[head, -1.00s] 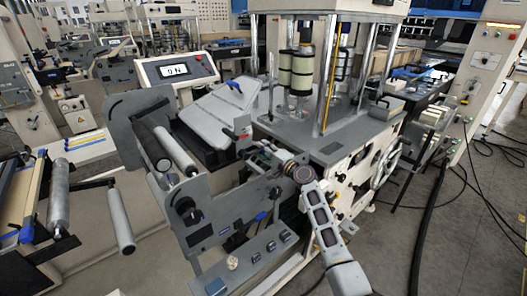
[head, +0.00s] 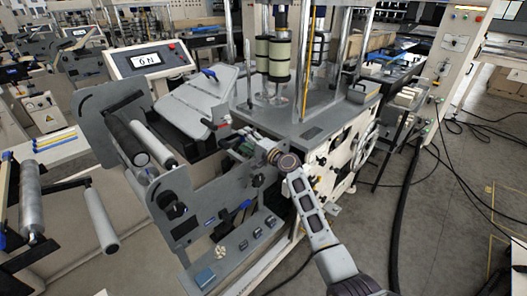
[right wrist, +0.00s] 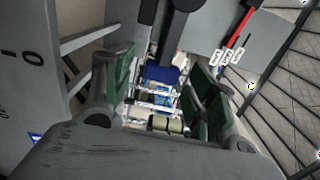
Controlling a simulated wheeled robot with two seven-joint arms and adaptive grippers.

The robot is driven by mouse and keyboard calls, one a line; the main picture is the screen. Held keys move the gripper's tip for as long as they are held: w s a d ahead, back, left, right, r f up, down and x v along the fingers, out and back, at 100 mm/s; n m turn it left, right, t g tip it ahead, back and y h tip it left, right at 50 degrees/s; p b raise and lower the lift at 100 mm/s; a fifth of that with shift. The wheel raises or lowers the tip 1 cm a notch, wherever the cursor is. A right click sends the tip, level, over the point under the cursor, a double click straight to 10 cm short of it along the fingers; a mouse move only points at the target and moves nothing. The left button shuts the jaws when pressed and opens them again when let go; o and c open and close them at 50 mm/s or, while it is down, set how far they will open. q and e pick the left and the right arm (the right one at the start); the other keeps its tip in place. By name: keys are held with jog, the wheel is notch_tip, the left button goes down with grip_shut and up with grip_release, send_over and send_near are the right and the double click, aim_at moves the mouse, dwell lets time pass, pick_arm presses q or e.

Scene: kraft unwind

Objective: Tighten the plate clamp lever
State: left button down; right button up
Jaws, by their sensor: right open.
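A grey upright part with a red tip (head: 223,124) stands at the machine's near edge in the head view. It may be the plate clamp lever; I cannot be sure. My right gripper (head: 238,145) is just below and beside it, and contact cannot be judged. In the right wrist view my right gripper (right wrist: 158,82) is open, with its green pads apart. A dark bar (right wrist: 174,30) reaches down at the top, near the opening between the fingers. A red bar (right wrist: 240,28) is at upper right, outside the fingers. My left gripper is not in view.
A tilted light-grey plate (head: 197,102) with a blue handle (head: 209,73) lies behind my gripper. A display box (head: 149,60) stands behind that plate. Rollers (head: 148,140) are to the left, and a handwheel (head: 364,146) is to the right. Black cables (head: 403,190) lie on the floor.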

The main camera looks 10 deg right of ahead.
jog(key=v, duration=1)
jog(key=shift+s+d, duration=0.15)
jog(key=shift+s, duration=0.1)
dwell(0.3)
